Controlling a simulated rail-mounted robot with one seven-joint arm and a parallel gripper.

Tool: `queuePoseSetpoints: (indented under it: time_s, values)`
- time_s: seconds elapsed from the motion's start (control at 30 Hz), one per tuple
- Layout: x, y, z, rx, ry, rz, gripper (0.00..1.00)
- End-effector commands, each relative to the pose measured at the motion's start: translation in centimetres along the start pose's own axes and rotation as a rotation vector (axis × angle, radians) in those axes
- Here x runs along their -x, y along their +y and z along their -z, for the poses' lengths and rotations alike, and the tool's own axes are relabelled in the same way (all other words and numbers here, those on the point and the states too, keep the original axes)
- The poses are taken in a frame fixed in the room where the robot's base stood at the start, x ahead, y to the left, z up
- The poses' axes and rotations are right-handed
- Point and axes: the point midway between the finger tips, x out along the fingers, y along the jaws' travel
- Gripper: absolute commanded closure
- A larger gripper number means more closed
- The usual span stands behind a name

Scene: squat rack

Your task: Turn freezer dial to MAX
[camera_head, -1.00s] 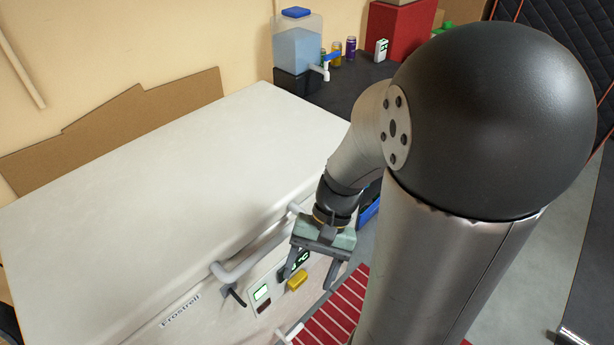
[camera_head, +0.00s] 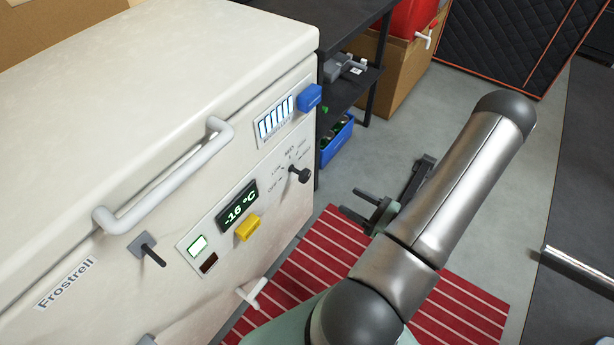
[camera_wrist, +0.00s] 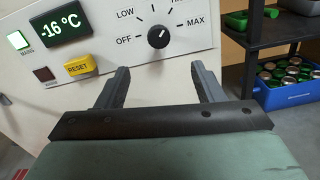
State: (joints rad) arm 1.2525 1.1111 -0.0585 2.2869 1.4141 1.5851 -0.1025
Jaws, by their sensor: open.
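The freezer dial (camera_head: 302,175) is a black round knob on the side panel of the white freezer (camera_head: 150,110). In the wrist view the dial (camera_wrist: 158,37) sits upper centre, with OFF and LOW printed at its left and MAX at its right. A small pale mark on the knob seems to point up and right, short of MAX; the top labels are cut off. My gripper (camera_head: 350,202) is open and empty, to the right of the panel and apart from it. In the wrist view my gripper (camera_wrist: 160,70) has its fingers spread, with the dial beyond and between them.
Left of the dial are a green display (camera_head: 237,205) reading -16 °C and a yellow RESET button (camera_head: 247,227). A blue block (camera_head: 309,97) sits above. A white handle (camera_head: 165,180) juts out. A black shelf with a blue crate (camera_head: 337,143) stands beyond the freezer.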

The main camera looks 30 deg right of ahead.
Motion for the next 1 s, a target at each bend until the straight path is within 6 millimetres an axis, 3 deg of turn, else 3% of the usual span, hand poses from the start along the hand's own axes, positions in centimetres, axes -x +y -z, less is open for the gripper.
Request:
queuePoseSetpoints:
  time_s: [0.6, 0.8, 1.0]
  values:
    - [-12.8, 0.2, 0.1, 0.002, 0.001, -0.01, 0.38]
    - [-15.5, 0.2, 0.0, 0.002, 0.002, -0.007, 0.38]
    - [-16.5, 0.2, 0.0, 0.001, 0.003, -0.006, 0.38]
